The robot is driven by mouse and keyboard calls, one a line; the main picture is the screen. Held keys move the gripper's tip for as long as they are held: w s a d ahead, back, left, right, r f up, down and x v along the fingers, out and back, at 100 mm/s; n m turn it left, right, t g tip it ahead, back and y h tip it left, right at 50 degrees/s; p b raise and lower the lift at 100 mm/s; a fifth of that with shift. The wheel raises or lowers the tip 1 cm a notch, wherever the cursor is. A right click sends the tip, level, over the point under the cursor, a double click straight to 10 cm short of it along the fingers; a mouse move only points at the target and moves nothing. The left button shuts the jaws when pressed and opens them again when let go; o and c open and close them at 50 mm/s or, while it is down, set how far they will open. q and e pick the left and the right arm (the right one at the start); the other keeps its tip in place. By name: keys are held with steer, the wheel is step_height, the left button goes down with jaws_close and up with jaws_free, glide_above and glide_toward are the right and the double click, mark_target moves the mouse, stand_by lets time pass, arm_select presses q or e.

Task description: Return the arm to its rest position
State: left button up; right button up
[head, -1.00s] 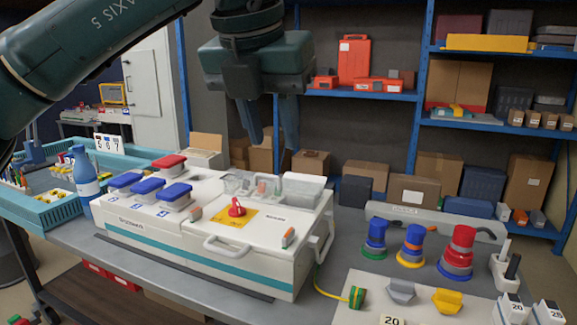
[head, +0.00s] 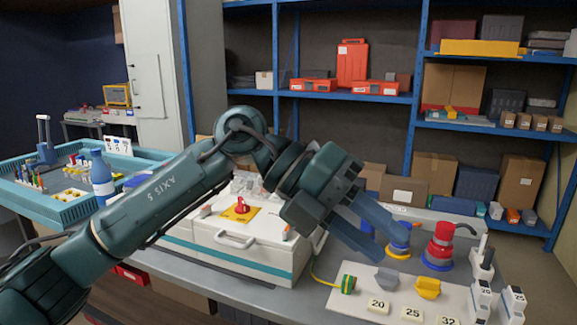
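My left arm (head: 150,195) reaches in from the lower left and crosses in front of the white socket box (head: 205,262). My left gripper (head: 393,246) points down and right, with its two fingers apart and nothing seen between them. It appears in front of the upright plugs at the right of the bench. The blue and yellow plug (head: 398,243) shows beside the fingertips; contact cannot be told. The red plug (head: 440,243) stands just right of it. The green-based plug is mostly hidden behind the fingers. My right gripper is not in view.
The red switch on a yellow plate (head: 240,208) shows on the box top. A blue bottle (head: 102,178) and teal tray (head: 55,208) are at left. A pale board (head: 350,305) holds grey and yellow parts at the front right. Blue shelves (head: 345,96) stand behind.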

arm_select(q)
steer(key=w+a+f+n+t+h+p, duration=0.1)
steer(key=w+a+n+t+h+p, duration=0.2)
steer(key=n+t+h, duration=0.6)
steer(key=w+a+f+n+t+h+p, duration=0.1)
steer(key=w+a+n+t+h+p, duration=0.2)
steer(key=n+t, duration=0.7)
steer(key=w+a+f+n+t+y+p, duration=0.15)
steer(key=a+f+n+t+y, duration=0.35)
steer(key=f+n+y, duration=0.6)
steer(key=s+a+f+n+g+y+p, duration=0.1)
steer(key=s+a+f+n+g+y, duration=0.3)
steer(key=s+f, duration=0.4)
steer(key=s+a+f+n+g+y+p, duration=0.2)
steer(key=s+a+f+n+g+y, duration=0.2)
steer(key=f, duration=0.8)
steer(key=s+a+n, duration=0.2)
steer(key=s+a, duration=0.2)
steer(key=a, duration=0.1)
steer(key=shift+s+f+n+g+y, duration=0.25)
steer(key=shift+f+n+g+y, duration=0.05)
steer(key=shift+f+n, duration=0.1)
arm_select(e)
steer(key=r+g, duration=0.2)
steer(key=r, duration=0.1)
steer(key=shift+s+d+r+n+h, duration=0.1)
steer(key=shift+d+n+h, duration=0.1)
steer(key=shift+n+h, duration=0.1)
